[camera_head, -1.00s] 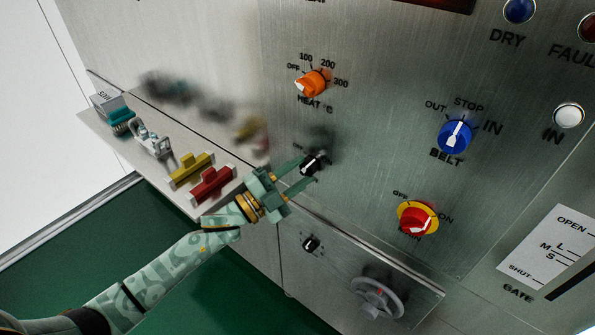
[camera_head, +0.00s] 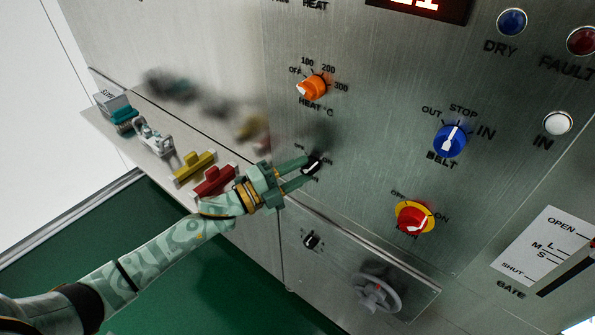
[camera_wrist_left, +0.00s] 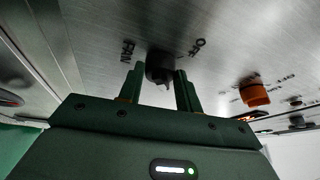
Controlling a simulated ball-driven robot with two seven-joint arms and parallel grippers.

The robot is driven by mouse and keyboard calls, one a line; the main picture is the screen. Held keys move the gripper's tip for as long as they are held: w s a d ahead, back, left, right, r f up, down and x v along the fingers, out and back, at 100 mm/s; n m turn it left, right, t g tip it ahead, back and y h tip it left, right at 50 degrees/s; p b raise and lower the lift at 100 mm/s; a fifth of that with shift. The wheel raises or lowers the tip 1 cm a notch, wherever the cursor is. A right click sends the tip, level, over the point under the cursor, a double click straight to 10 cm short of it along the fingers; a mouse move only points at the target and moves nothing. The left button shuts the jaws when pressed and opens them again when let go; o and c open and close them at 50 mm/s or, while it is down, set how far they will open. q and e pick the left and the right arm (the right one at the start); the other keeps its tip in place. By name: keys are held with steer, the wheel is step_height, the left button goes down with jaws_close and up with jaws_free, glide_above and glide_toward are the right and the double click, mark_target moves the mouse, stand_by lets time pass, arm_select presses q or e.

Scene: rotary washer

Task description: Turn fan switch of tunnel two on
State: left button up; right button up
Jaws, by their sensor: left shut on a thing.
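The fan switch (camera_head: 313,165) is a small black knob with a white mark, on the steel panel below the orange heat knob. In the left wrist view the black fan knob (camera_wrist_left: 159,66) sits beside the words FAN and OFF. My left gripper (camera_head: 309,168) reaches in from the left, with one green finger on each side of the knob, shut on it. The fingers also show in the left wrist view (camera_wrist_left: 160,84). The fingers and the small print hide which way the knob points. My right gripper is in no view.
The orange heat knob (camera_head: 312,87), blue belt knob (camera_head: 450,140) and red-yellow main switch (camera_head: 415,218) are on the same panel. A lower black knob (camera_head: 312,240) and grey handwheel (camera_head: 376,292) lie below. A shelf with red (camera_head: 214,181) and yellow (camera_head: 194,169) blocks is at left.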

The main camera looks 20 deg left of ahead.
arm_select(q)
steer(key=o, duration=1)
steer(key=v, duration=1.6)
steer(key=shift+s+a, duration=0.1)
steer(key=shift+a, duration=0.05)
